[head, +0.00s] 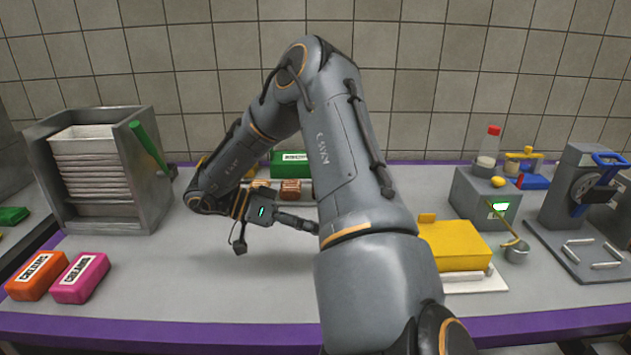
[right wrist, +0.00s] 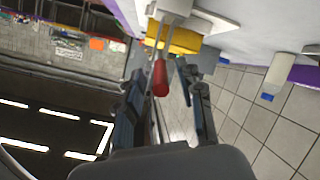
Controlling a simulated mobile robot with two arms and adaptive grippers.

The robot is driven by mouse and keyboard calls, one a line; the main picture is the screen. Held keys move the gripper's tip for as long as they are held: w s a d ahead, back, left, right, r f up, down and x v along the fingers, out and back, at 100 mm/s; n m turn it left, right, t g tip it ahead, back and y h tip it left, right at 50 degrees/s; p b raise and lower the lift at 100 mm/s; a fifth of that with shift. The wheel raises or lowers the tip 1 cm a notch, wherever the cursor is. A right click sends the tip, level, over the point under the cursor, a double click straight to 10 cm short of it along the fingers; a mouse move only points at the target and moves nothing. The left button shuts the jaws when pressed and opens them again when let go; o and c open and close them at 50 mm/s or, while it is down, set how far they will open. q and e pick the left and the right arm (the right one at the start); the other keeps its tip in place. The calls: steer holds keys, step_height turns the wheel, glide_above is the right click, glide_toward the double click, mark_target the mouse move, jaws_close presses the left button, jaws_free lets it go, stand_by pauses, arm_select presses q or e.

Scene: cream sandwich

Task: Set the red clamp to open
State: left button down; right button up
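The clamp's red handle (right wrist: 160,78) shows in the right wrist view, on grey metal rods near a white base (right wrist: 215,10). My right gripper (right wrist: 159,80) is open around it, with one finger on each side and a visible gap to the left finger. I cannot tell whether the right finger touches it. In the head view my right arm reaches across the bench, its gripper (head: 300,222) pointing right behind the forearm. The clamp is hidden there by the arm. I cannot tell the clamp's setting. My left gripper is not in view.
A yellow block (head: 453,243) lies on a white plate right of my arm. A grey box (head: 484,202) and a machine with a blue handle (head: 606,160) stand further right. Orange (head: 37,274) and pink (head: 80,278) packs lie at the left. The bench's left middle is clear.

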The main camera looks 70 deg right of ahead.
steer(key=v, duration=0.7)
stand_by(0.4)
